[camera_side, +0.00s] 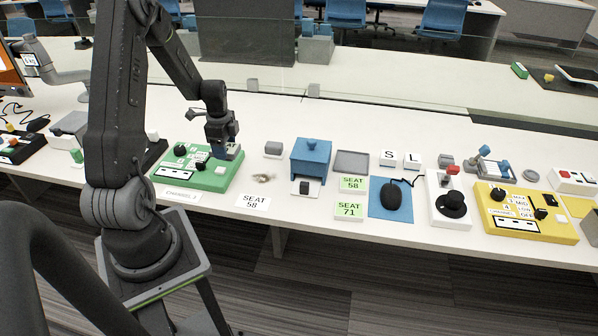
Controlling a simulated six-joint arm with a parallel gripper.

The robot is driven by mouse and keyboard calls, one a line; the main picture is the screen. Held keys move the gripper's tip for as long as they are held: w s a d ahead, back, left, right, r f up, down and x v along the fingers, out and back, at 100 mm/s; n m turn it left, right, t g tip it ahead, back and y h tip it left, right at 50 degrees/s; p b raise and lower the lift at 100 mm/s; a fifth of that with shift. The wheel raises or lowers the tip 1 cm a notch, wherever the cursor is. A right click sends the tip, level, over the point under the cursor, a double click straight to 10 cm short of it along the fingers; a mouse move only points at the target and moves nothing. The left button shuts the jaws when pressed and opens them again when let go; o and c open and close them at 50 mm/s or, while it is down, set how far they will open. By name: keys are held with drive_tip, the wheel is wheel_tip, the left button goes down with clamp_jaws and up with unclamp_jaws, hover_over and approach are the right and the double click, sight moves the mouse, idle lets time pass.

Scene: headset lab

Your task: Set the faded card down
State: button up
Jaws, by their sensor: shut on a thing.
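My gripper (224,150) is low over the right back part of the green control box. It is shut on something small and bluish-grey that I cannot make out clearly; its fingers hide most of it. A white card reading SEAT 58 (252,201) lies flat near the front edge of the table, right of the green box and apart from my gripper. Two green-printed cards, SEAT 58 (353,183) and SEAT 71 (349,211), lie farther right. I cannot tell for certain which card is the faded one.
The green control box (172,178) with knobs is beneath my gripper. A small blurred item (263,178) and a grey block (273,149) are to its right. Beyond them stand a blue box (311,160), a grey tray (351,161) and a mouse on a blue pad (376,205).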

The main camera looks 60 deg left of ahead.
drive_tip(key=w+d+n, duration=0.3)
drive_tip(key=d, duration=0.6)
drive_tip(key=w+d+r+n, duration=0.1)
drive_tip(key=w+d, duration=0.3)
drive_tip(key=d, duration=0.6)
drive_tip(key=w+d+r+n, duration=0.1)
drive_tip(key=w+d+n, duration=0.3)
drive_tip(key=d, duration=0.5)
drive_tip(key=shift+d+n, duration=0.25)
drive_tip(key=shift+n, duration=0.05)
drive_tip(key=shift+r, duration=0.1)
drive_tip(key=s+a+m, duration=0.3)
drive_tip(key=s+a, duration=0.1)
drive_tip(key=a, duration=0.5)
drive_tip(key=s+a+f+m, duration=0.1)
drive_tip(key=s+a+m, duration=0.2)
drive_tip(key=a, duration=0.7)
drive_tip(key=s+a+f+m, duration=0.1)
drive_tip(key=s+a+m, duration=0.2)
drive_tip(key=a, duration=0.7)
drive_tip(key=shift+s+a+f, duration=0.15)
drive_tip(key=shift+s+a, duration=0.05)
drive_tip(key=shift+s, duration=0.7)
hover_over(265, 177)
wheel_tip(265, 177, down, 7)
drive_tip(key=shift+s, duration=0.15)
drive_tip(key=shift+f, duration=1.8)
